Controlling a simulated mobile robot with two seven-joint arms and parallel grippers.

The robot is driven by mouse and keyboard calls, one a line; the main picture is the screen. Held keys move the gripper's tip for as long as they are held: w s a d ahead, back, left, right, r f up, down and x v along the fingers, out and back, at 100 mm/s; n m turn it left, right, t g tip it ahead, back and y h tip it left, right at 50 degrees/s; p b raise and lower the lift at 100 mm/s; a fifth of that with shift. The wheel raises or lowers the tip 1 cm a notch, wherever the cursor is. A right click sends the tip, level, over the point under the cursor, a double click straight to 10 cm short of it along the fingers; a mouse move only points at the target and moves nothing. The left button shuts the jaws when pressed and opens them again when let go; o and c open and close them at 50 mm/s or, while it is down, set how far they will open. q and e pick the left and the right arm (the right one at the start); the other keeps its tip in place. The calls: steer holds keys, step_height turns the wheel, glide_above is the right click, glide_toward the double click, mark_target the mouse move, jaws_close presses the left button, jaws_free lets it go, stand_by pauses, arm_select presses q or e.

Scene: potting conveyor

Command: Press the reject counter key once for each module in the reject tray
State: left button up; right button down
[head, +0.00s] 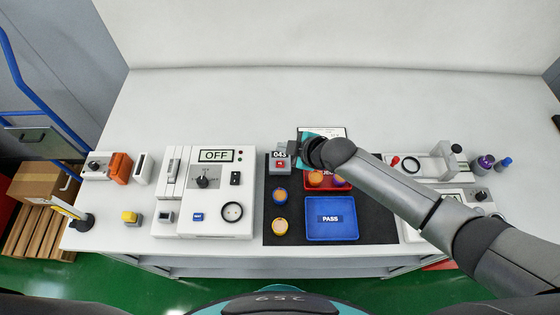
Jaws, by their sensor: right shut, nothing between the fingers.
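The reject counter (279,155) is a small grey box reading what looks like "043", with a red key (280,164) on its lower front. My right gripper (294,152) is shut and empty, at the counter's right side; I cannot tell whether it touches. The red reject tray (314,189) lies just below and right of it, partly covered by my right arm. An orange-topped module (315,178) and a purple-and-orange module (338,181) show in it; more could be hidden. My left gripper is out of view.
The blue PASS tray (330,232) is empty, in front of the reject tray on a dark mat (377,222). Two modules (280,196) (280,226) stand left of it. A white tester reading OFF (216,156) stands left. The back of the table is clear.

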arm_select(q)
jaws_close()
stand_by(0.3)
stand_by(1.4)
